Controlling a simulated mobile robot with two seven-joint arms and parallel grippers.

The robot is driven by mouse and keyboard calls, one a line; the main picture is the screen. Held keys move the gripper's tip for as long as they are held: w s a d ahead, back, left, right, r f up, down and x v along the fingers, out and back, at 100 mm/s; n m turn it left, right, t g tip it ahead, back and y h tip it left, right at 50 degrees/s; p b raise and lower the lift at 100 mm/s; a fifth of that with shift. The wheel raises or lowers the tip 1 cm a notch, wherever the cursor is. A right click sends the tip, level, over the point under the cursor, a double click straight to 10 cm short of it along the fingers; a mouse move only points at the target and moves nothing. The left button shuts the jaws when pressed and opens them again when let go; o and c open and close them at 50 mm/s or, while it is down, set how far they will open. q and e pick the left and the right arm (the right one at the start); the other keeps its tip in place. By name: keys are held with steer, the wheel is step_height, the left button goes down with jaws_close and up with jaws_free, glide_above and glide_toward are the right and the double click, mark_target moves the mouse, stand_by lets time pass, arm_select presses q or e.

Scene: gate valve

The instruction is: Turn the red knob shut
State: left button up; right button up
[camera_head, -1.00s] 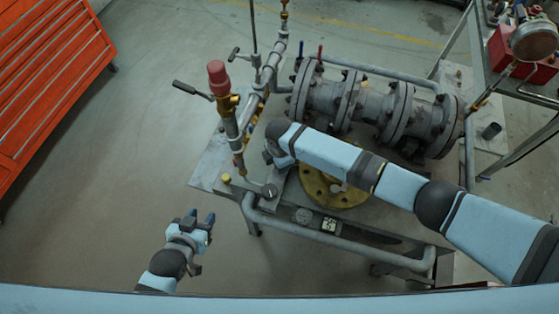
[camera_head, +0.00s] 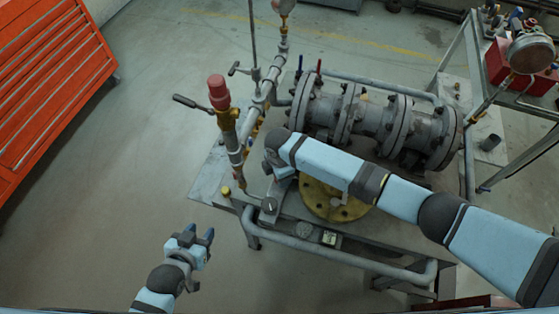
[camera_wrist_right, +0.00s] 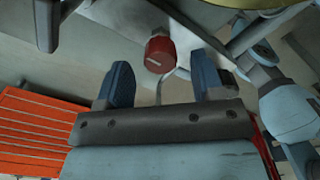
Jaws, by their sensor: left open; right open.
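A red knob (camera_wrist_right: 158,53) with a pale line on its face shows in the right wrist view, beyond and between the fingers of my right gripper (camera_wrist_right: 162,82). That gripper is open, and the knob appears apart from both fingers. In the head view, a red cylindrical top (camera_head: 218,92) stands on a brass and grey pipe; I cannot tell whether it is the same knob. My right arm reaches over the bench there, and its fingers are hidden. My left gripper (camera_head: 200,237) is open and empty, left of the bench's front edge.
A flanged grey pipe assembly (camera_head: 375,118) lies across the bench behind my right arm. A yellow flange (camera_head: 325,200) is partly hidden by the arm. Lever handles stick out near the pipes. An orange cabinet (camera_head: 50,70) stands left, with clear floor between it and the bench.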

step_height(320, 180, up, 12)
steer(key=b, duration=0.1)
steer(key=shift+r, duration=0.2)
stand_by(0.4)
